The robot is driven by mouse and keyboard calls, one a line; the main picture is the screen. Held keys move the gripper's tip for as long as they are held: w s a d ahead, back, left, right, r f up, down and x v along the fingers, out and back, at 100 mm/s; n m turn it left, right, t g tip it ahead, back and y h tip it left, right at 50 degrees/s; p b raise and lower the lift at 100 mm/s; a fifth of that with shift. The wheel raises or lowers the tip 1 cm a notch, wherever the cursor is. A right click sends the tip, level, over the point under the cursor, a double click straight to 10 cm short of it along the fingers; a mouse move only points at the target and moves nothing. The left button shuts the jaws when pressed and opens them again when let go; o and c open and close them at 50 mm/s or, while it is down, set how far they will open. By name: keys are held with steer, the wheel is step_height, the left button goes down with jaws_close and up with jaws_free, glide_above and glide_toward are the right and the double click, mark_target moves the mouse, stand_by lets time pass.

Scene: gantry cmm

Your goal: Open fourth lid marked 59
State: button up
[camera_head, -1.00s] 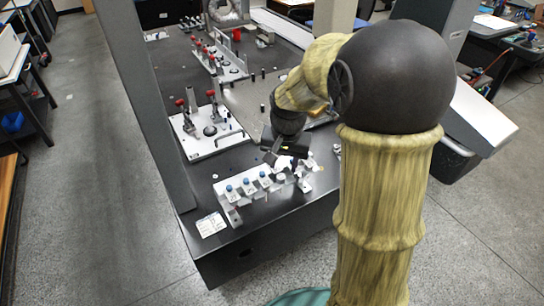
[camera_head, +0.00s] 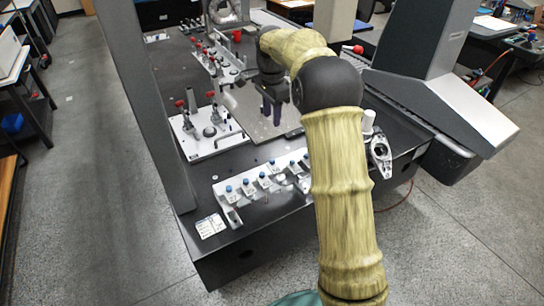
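A row of small white lidded boxes (camera_head: 247,190) with blue knobs stands along the near edge of the dark table. The markings on the lids are too small to read, so I cannot tell which one is 59. The right end of the row is partly hidden behind my arm. My gripper (camera_head: 271,112) is beyond and above the row, over the light plate, with its dark fingers pointing down. The fingers look apart, with nothing seen between them. It is clear of the lids.
A white fixture plate with red-handled clamps (camera_head: 208,128) stands left of my gripper. A grey gantry column (camera_head: 150,100) rises at the left. A printed card (camera_head: 211,226) lies at the near left corner. A grey metal part (camera_head: 380,151) lies right of my arm.

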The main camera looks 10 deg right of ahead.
mark_target(272, 160)
step_height(272, 160, down, 17)
steer(key=shift+s+f, duration=0.1)
steer(key=shift+f, duration=0.1)
stand_by(0.6)
